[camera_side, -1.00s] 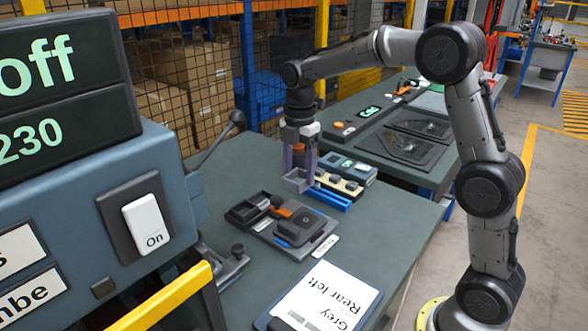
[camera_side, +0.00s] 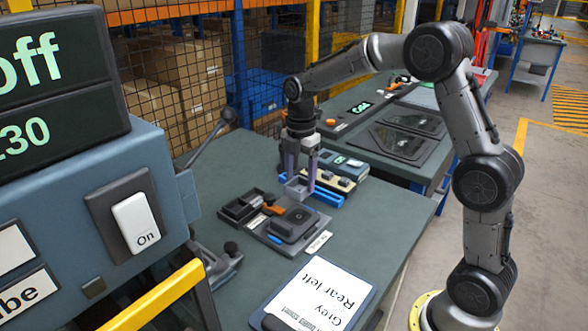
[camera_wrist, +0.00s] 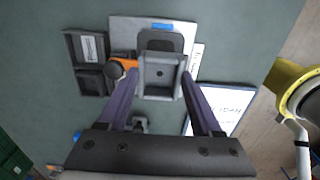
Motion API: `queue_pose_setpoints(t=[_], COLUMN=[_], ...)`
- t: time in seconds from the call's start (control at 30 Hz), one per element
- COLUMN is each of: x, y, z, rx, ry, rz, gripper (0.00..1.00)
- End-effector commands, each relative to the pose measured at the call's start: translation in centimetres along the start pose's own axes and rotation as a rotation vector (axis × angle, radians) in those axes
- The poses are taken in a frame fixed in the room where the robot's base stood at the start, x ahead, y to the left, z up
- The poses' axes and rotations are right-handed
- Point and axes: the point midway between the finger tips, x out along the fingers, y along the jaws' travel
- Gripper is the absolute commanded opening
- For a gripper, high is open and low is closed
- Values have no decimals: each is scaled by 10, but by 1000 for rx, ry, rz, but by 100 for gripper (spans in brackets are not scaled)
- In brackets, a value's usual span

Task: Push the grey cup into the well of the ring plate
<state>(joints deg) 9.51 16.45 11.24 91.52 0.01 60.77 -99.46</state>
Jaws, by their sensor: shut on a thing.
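My gripper (camera_side: 300,184) points down and is shut on the grey cup (camera_side: 296,188), a small square open-topped box. In the wrist view the grey cup (camera_wrist: 160,74) sits between the two purple fingers of my gripper (camera_wrist: 160,88). A light grey plate (camera_wrist: 122,32), which I take for the ring plate, carries a dark rounded block. The plate (camera_side: 318,232) also shows in the side view, with the cup just behind its block. In the wrist view the cup overlaps the block's near part. I cannot make out the well, or whether the cup touches the plate.
A dark two-part tray (camera_side: 240,207) and an orange-and-black handle (camera_side: 270,205) lie left of the block. A blue bar (camera_side: 327,198) and a cream strip with dark blocks stand right of the cup. A card reading "Grey Rear left" (camera_side: 322,292) lies in front.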

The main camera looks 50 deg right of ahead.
Motion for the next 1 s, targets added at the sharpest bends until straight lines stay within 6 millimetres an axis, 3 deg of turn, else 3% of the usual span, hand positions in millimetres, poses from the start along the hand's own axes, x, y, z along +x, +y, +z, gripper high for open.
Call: queue_pose_setpoints(t=[0.6,1.0], x=[51,58], y=[-1,0], z=[0,0], rx=[0,0], ry=[0,0], rz=[-2,0], gripper=[0,0])
